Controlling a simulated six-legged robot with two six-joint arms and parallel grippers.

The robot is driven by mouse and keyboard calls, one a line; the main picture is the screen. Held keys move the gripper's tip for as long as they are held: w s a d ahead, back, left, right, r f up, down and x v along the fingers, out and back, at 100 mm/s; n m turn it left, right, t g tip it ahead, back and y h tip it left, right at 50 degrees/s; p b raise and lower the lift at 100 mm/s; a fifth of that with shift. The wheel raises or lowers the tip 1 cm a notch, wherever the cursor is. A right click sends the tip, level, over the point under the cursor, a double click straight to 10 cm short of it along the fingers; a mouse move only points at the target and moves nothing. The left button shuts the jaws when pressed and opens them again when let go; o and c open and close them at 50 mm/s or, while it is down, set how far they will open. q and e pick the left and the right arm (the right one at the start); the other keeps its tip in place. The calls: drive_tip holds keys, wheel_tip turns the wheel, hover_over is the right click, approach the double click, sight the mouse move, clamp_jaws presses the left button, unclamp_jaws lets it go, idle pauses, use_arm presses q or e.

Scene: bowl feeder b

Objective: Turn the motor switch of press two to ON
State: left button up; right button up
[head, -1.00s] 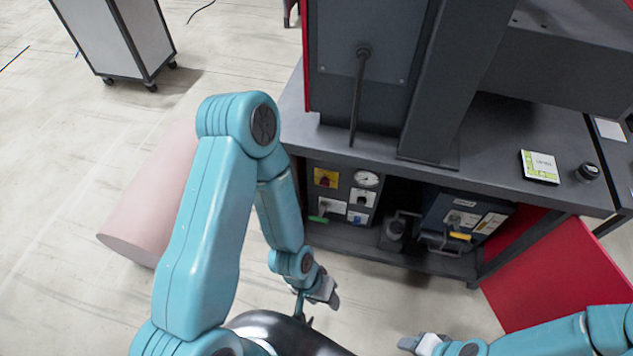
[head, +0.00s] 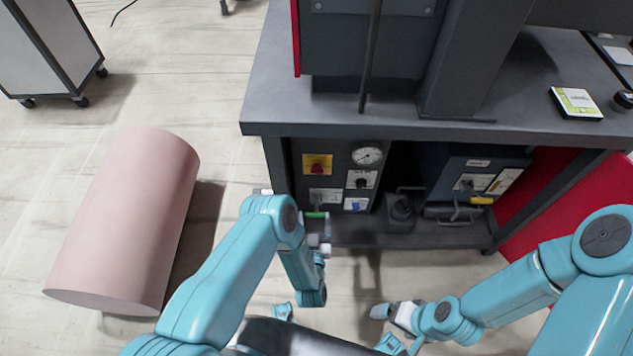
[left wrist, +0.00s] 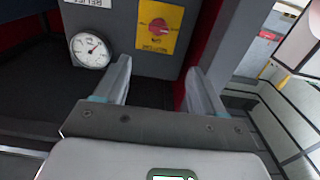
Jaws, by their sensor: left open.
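The press control panel (head: 337,179) is under the bench top. It carries a red knob on a yellow plate (head: 317,165), a small switch plate with a dark knob (head: 361,179), a pale switch plate (head: 326,196) and a blue-marked plate (head: 356,204). I cannot read which is the motor switch. My left gripper (head: 318,228) is just before the panel's lower left, partly hidden by its arm. In the left wrist view the gripper (left wrist: 158,76) is open and empty, with the red knob (left wrist: 158,25) beyond its fingers, apart. My right gripper (head: 388,312) is low, away from the panel.
A round gauge (head: 368,155) sits on the panel's upper right. A dark blue unit (head: 474,180) stands right of the panel on the lower shelf (head: 420,237). The bench top (head: 270,95) overhangs the panel. A pink cylinder (head: 128,220) lies left on open floor.

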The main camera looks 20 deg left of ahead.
sight(317, 173)
use_arm(q)
drive_tip(key=b+x, duration=0.5)
drive_tip(key=x, duration=1)
drive_tip(key=shift+w+d+f, duration=0.1)
drive_tip(key=shift+w+d, duration=0.05)
use_arm(e)
wheel_tip(317, 173, down, 6)
use_arm(q)
drive_tip(key=shift+c, duration=0.4)
use_arm(e)
drive_tip(key=shift+d+f, duration=0.1)
use_arm(q)
drive_tip(key=c, duration=1)
